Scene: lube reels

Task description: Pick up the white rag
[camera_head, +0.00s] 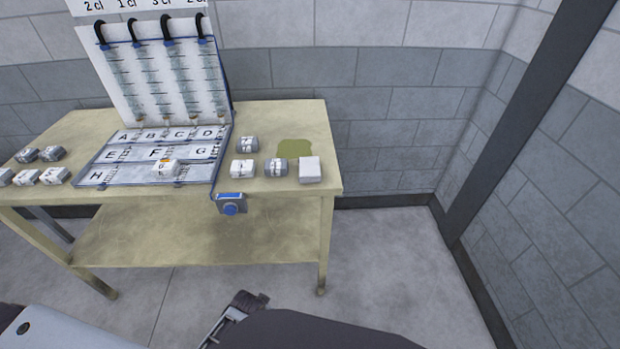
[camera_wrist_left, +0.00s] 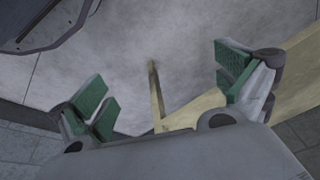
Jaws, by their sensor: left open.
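The white rag (camera_head: 309,169) appears as a folded white block on the tabletop near its right front corner, beside an olive-green patch. My left gripper (camera_wrist_left: 165,92) is open and empty in the left wrist view, with green-padded fingers wide apart. Between and beyond the fingers are the floor and part of the table's frame; the rag does not show there. In the head view, dark parts of my own arm show low in front of the table, well apart from the rag; the fingers are not clear there. My right gripper is not identifiable in either view.
The table (camera_head: 280,118) has a lower shelf (camera_head: 190,235). Several small grey-white blocks (camera_head: 243,169) lie left of the rag. A lettered tray (camera_head: 130,174) and upright board (camera_head: 165,75) stand further left. A blue-buttoned box (camera_head: 231,205) hangs at the front edge. Floor right of the table is clear.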

